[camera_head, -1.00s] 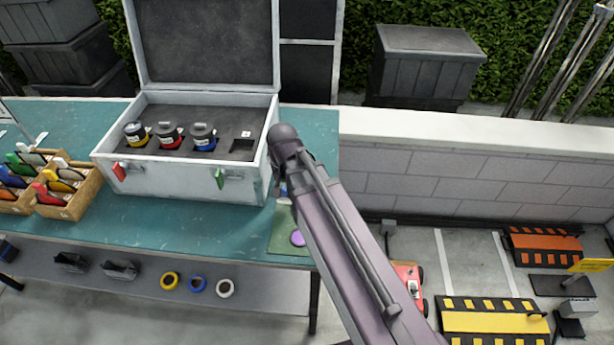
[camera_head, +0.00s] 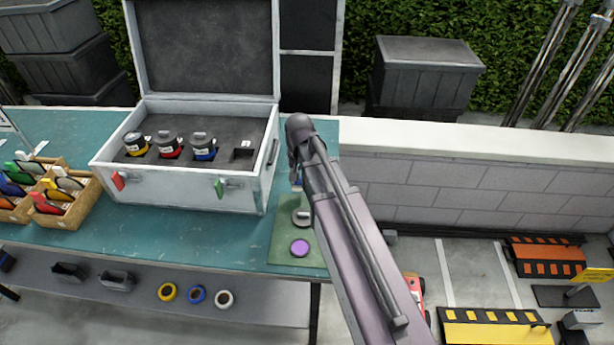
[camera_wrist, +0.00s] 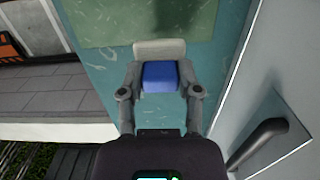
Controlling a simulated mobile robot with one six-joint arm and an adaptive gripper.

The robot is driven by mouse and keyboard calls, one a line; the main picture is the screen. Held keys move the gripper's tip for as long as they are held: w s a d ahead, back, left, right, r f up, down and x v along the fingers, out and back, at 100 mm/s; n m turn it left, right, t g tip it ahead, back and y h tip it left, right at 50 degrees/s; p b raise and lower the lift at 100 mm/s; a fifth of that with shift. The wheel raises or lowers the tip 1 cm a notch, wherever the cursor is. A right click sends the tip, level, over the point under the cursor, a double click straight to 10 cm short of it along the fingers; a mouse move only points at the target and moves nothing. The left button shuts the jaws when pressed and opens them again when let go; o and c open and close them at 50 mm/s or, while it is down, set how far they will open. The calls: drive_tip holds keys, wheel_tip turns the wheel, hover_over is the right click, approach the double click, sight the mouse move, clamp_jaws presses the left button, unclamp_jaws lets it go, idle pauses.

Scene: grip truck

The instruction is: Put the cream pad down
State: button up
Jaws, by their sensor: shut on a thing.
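My gripper (camera_wrist: 160,80) is shut on a held thing, with one finger on each side. In the wrist view this shows as a blue block (camera_wrist: 160,77) with a pale cream piece (camera_wrist: 160,48) at the fingertips, which looks like the cream pad. It is over the teal table (camera_wrist: 205,75), right of the case. I cannot tell whether it touches the table. In the head view my arm hides most of the gripper; only a bit of blue shows beside it. A green mat (camera_head: 284,232) lies nearer, bearing a purple disc (camera_head: 300,248) and a pale round object (camera_head: 302,216).
The open case (camera_head: 185,190) stands close to the left of my gripper, holding jars and one empty slot. Wooden boxes (camera_head: 70,215) of coloured pieces stand at the far left. A low block wall (camera_head: 480,170) is on the right. The table front left of the mat is clear.

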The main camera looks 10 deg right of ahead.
drive_tip(key=w+d, duration=0.1)
drive_tip(key=w, duration=0.1)
drive_tip(key=w+d, duration=0.2)
drive_tip(key=shift+f, duration=0.2)
drive_tip(key=shift+w+d, duration=0.25)
drive_tip(key=shift+w, duration=0.25)
drive_tip(key=shift+d+f+b, duration=0.1)
drive_tip(key=shift+f+b, duration=0.35)
drive_tip(key=shift+b, duration=0.15)
drive_tip(key=shift+f+b, duration=1.4)
drive_tip(key=shift+f, duration=0.15)
drive_tip(key=o, duration=1)
drive_tip(key=shift+r, duration=0.2)
